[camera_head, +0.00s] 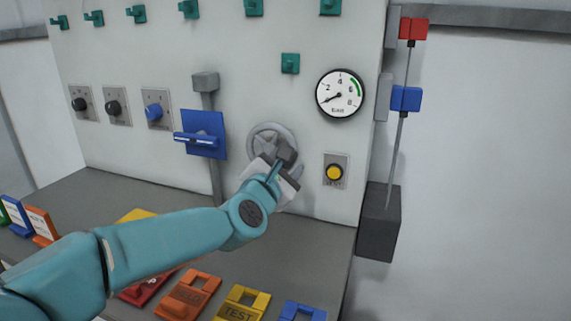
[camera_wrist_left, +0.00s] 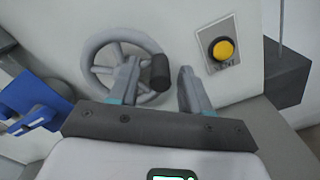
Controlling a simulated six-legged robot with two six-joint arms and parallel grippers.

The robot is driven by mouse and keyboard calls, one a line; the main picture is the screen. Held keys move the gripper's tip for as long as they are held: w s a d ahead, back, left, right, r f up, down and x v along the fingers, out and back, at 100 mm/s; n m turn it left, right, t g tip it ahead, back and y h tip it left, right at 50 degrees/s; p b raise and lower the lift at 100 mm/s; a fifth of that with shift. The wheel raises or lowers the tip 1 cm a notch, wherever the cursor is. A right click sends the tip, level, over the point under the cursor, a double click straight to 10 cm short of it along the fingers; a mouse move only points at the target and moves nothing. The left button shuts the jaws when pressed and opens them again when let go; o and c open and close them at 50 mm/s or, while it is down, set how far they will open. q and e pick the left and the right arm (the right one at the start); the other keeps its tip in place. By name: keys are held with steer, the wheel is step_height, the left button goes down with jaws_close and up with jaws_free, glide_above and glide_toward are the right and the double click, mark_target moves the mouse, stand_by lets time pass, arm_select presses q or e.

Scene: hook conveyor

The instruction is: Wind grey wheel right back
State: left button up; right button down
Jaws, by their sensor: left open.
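The grey wheel (camera_head: 255,137) is mounted on the pale panel, partly hidden behind my left gripper (camera_head: 285,166). In the left wrist view the spoked wheel (camera_wrist_left: 88,62) shows to the left, with a dark knob handle (camera_wrist_left: 160,72) at its right side. My left gripper (camera_wrist_left: 158,82) is open there. The knob appears between its two fingers, nearer the left one; whether they touch is unclear. My right gripper is not in view.
A pressure gauge (camera_head: 340,93) sits above right of the wheel and a yellow button (camera_head: 334,172) to its right. A blue switch handle (camera_head: 197,140) is to the left. Colored tags, including a yellow one (camera_head: 240,304), lie on the grey shelf below.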

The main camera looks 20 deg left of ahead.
arm_select(q)
steer(key=shift+c, duration=0.3)
jaws_close()
steer(key=shift+f, duration=0.15)
steer(key=f+m+b, duration=0.1)
steer(key=m+b, duration=0.1)
steer(key=shift+a+f+m, duration=0.15)
steer(key=shift+m, duration=0.25)
steer(key=a+f+m+b, duration=0.1)
steer(key=a+m+b, duration=0.3)
steer(key=m, duration=2.1)
steer(key=a, duration=0.5)
steer(key=shift+w+a+f+b, duration=0.15)
steer(key=shift+a+f+b, duration=0.1)
steer(key=shift+b, duration=0.1)
